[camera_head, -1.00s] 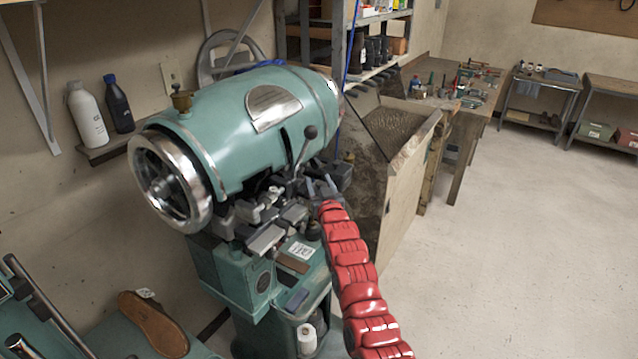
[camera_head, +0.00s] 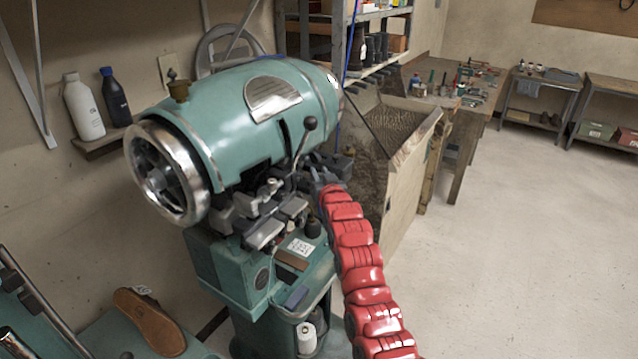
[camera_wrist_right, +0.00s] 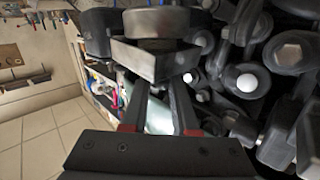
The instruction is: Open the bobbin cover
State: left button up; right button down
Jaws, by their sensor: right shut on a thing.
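The teal sole stitcher (camera_head: 235,125) stands left of centre in the head view, with a cluster of dark metal parts under its drum. My right gripper (camera_head: 320,178) reaches this cluster from the right, at the end of the red arm. In the right wrist view, the fingers (camera_wrist_right: 160,112) are closed on a dark grey boxy part with a round top, which I take to be the bobbin cover (camera_wrist_right: 150,58). The fingers hide some of its lower side. In the head view the cover cannot be told clearly from the parts around it. My left gripper is not in view.
A black-knobbed lever (camera_head: 307,135) rises close to my right gripper. Dark machine parts (camera_wrist_right: 250,80) crowd the right side of the wrist view. A wooden bin (camera_head: 400,180) stands right of the machine. The floor (camera_head: 500,250) at right is clear.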

jog(key=b, duration=0.1)
jog(key=w+m+g+b, duration=0.1)
jog(key=b, duration=0.1)
jog(key=shift+d+r+g, duration=0.25)
jog(key=shift+d+g, duration=0.05)
jog(key=shift+d, duration=0.05)
jog(key=shift+w+d+r+m+g+y+b, duration=0.25)
jog(key=shift+w+d+m+g+y+b, duration=0.05)
jog(key=shift+m+g+b, duration=0.45)
jog(key=shift+w+d+m+g+b, duration=0.15)
jog(key=shift+w+m+g+b, duration=0.1)
jog(key=shift+g+b, duration=0.15)
jog(key=c, duration=0.7)
grip_release()
jog(key=shift+r, duration=0.1)
